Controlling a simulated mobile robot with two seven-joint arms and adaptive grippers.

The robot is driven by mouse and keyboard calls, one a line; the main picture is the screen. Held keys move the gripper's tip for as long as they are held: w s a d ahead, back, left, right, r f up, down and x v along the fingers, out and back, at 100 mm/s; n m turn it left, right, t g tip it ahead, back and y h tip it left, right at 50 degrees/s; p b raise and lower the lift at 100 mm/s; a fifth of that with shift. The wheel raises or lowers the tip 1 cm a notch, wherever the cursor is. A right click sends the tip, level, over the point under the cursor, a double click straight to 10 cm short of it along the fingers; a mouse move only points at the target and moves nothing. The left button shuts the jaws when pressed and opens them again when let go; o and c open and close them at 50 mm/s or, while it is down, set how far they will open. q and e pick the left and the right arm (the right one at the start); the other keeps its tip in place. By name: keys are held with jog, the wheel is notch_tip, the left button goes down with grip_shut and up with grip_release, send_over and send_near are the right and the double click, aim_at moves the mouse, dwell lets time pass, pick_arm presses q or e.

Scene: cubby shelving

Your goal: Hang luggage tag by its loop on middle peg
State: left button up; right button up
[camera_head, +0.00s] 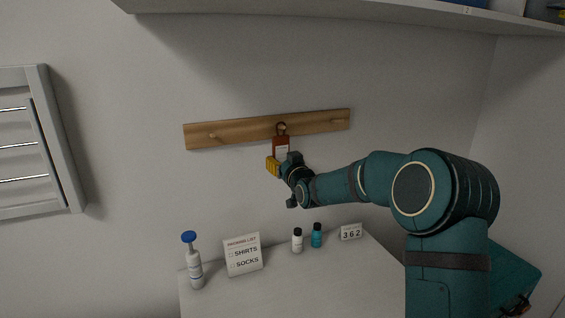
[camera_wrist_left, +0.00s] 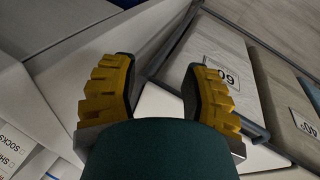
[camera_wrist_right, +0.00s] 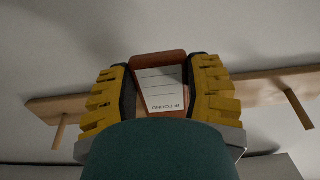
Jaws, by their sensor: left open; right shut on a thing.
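My right gripper (camera_head: 281,161) is shut on the lower part of a red-brown luggage tag (camera_head: 281,142) with a white label. The tag is upright in front of the middle of a wooden peg rail (camera_head: 240,131), its dark loop (camera_head: 281,127) at the top, over the rail. The middle peg cannot be made out; whether the loop is around it I cannot tell. In the right wrist view the tag (camera_wrist_right: 160,88) sits between the yellow fingers (camera_wrist_right: 160,95), its top and loop not clear. My left gripper (camera_wrist_left: 160,80) is open and empty in the left wrist view.
A left peg (camera_head: 212,136) and right peg (camera_head: 337,121) are bare. Below, a white cabinet top (camera_head: 310,280) holds a blue-capped pump bottle (camera_head: 194,265), a packing-list sign (camera_head: 243,255), two small bottles (camera_head: 297,241) and a number block (camera_head: 351,232). A shelf (camera_head: 330,18) overhangs above.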

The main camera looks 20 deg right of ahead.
jog(key=o, duration=1)
jog(key=shift+c, duration=0.2)
jog(key=shift+s, duration=0.15)
